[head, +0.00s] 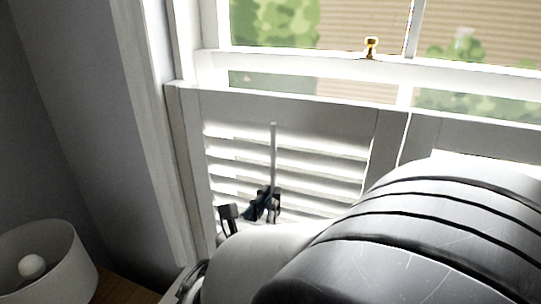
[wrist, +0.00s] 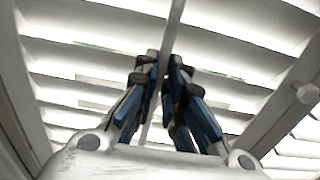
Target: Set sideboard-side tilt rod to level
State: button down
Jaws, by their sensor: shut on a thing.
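The tilt rod (head: 273,150) is a thin white upright bar in front of the louvres of the left shutter panel in the head view. It also shows in the wrist view (wrist: 175,30), running down between my fingers. My gripper (head: 266,200) is shut on the rod's lower part; its blue-padded fingertips (wrist: 165,72) meet around it in the wrist view. The white louvres (head: 320,160) are tilted, with bright gaps between them. The rod's lower end is hidden behind my gripper and arm.
A second shutter panel (head: 480,143) stands to the right, mostly behind my arm. A white knob (wrist: 307,93) shows at right in the wrist view. A lamp shade (head: 55,255) stands at the lower left. A brass latch (head: 371,47) sits on the window sash.

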notch_tip(320, 180, down, 3)
jog(key=shift+r+b, duration=0.1)
jog(key=shift+b, duration=0.75)
jog(key=c, duration=1.7)
grip_release()
jog(key=v, duration=0.7)
jog(key=shift+s+a, duration=0.1)
jog(key=shift+s, duration=0.1)
